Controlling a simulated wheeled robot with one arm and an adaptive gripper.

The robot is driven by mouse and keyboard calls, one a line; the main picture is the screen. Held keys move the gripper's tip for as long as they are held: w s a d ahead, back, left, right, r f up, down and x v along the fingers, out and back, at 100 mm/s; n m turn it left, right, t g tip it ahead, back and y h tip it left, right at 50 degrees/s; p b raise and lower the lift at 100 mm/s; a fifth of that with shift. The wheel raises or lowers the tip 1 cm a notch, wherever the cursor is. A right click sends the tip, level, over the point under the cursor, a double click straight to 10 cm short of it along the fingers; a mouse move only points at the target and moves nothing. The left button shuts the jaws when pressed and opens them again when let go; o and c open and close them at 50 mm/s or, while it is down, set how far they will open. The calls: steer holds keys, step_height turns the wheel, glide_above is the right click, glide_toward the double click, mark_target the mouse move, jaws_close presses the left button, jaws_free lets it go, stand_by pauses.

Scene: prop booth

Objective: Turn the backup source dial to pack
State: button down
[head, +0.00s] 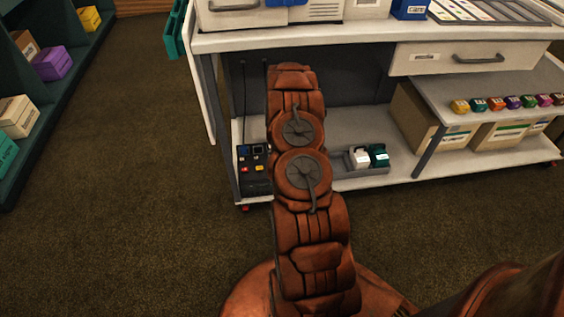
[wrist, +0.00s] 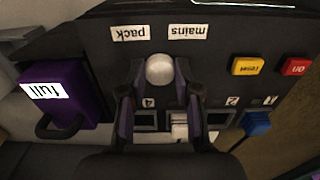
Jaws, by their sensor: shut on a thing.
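The backup source dial (wrist: 159,70) shows in the wrist view as a pale round knob on a dark panel (wrist: 95,60), which appears upside down. The "pack" label (wrist: 130,33) is at its upper left in the picture and the "mains" label (wrist: 188,32) at its upper right. My gripper (wrist: 157,88) has a finger on either side of the knob and is shut on it. I cannot tell which label the dial points to. In the head view my arm hides the gripper and the dial.
Yellow "reset" (wrist: 248,67) and red "on" (wrist: 297,67) buttons sit on the panel. Below are numbered slots, with a blue piece (wrist: 257,123) and a white piece (wrist: 180,126). A purple "full" pack (wrist: 62,95) stands beside. A grey tray (head: 362,172) holds small packs on the shelf.

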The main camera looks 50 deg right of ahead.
steer(key=c, duration=0.8)
jaws_free()
steer(key=shift+m, duration=0.3)
